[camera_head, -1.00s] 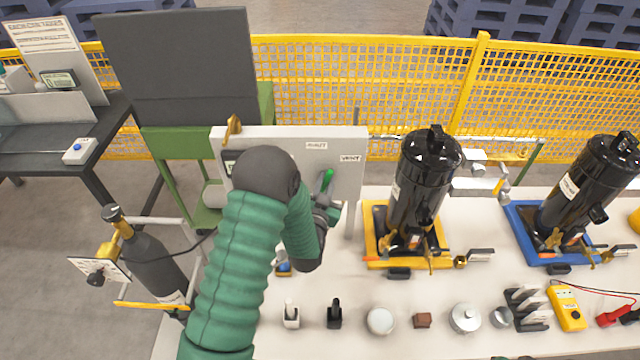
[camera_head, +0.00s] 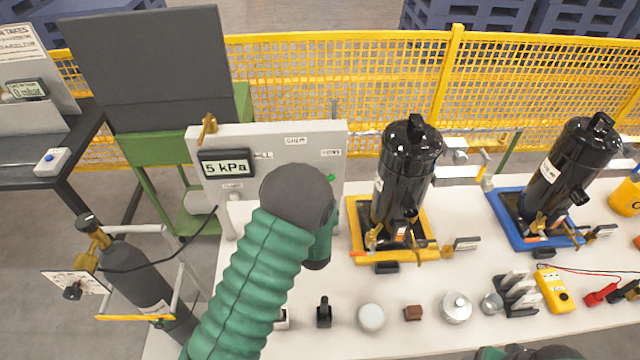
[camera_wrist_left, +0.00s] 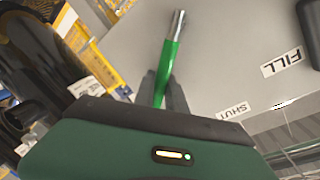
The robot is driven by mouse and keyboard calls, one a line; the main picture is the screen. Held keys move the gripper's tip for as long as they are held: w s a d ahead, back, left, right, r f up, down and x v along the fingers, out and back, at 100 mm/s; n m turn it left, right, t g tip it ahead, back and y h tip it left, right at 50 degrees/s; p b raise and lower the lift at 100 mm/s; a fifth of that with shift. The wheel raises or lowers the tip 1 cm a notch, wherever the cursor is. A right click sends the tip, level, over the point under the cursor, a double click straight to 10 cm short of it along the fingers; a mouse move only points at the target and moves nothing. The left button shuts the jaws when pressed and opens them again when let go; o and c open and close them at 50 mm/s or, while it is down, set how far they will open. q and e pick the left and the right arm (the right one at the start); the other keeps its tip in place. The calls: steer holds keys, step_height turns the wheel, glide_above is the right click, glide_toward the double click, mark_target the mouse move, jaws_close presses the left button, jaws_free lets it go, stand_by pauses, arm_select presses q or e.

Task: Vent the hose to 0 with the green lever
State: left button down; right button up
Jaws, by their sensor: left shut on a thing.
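The green lever (camera_wrist_left: 169,62) runs up between the fingers of my left gripper (camera_wrist_left: 163,82) in the left wrist view, with a bare metal piece at its far end. The gripper is shut on it. In the head view only a small green bit of the lever (camera_head: 331,178) shows beside my left arm, which hides the gripper. The panel (camera_head: 330,140) carries a display (camera_head: 227,168) reading 5 kPa. In the wrist view, labels FILL (camera_wrist_left: 282,62) and SHUT (camera_wrist_left: 233,111) lie right of the lever.
A black compressor on a yellow base (camera_head: 405,185) stands just right of the panel, with another on a blue base (camera_head: 565,180). A gas cylinder (camera_head: 140,275) stands at left. Small parts line the bench front. A yellow fence (camera_head: 320,85) runs behind.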

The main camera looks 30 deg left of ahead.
stand_by(0.3)
arm_select(q)
steer(key=c, duration=1.7)
jaws_free()
steer(key=o, duration=0.3)
steer(key=shift+w+a+f, duration=0.1)
steer(key=shift+w+f, duration=0.05)
steer(key=shift+w, duration=0.05)
steer(key=shift+o, duration=0.2)
steer(key=shift+s, duration=0.15)
steer(key=p+v, duration=0.5)
steer(key=v, duration=1.1)
steer(key=shift+s+d, duration=0.25)
